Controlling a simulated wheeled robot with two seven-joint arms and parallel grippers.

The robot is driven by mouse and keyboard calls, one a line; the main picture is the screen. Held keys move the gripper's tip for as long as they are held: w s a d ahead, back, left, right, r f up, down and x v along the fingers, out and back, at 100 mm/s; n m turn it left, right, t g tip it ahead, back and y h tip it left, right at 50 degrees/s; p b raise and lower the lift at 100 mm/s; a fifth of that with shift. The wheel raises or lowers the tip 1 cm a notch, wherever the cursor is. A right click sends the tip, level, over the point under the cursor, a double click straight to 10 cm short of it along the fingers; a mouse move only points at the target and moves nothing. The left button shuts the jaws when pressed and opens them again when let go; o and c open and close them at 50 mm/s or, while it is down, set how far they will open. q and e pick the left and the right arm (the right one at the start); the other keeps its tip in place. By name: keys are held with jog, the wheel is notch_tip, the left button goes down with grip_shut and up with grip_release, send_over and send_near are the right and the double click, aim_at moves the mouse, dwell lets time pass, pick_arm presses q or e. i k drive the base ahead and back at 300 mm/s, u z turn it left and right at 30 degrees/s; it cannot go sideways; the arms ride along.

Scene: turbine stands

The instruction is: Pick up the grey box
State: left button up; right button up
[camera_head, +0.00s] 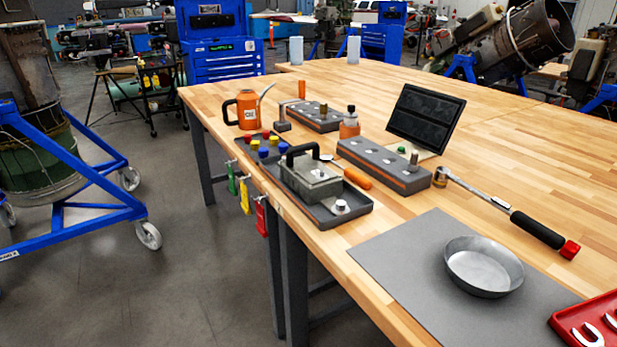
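A grey box (313,181) with a black arched handle (301,150) on top sits upright on a dark grey tray (352,207) near the left edge of the wooden table. A small silver piece (341,206) lies on the tray beside it. Neither of my grippers shows in the head view.
Red, yellow and blue pieces (264,145) stand behind the box. An orange mug (246,108), grey blocks (385,165), a dark panel (425,117), an orange-handled tool (357,177) and a ratchet (505,208) surround it. A round pan (483,265) rests on the grey mat (400,262).

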aim_at(296, 172)
jog(key=u, duration=1.15)
jog(key=i, duration=0.9)
jog(key=z, duration=2.2)
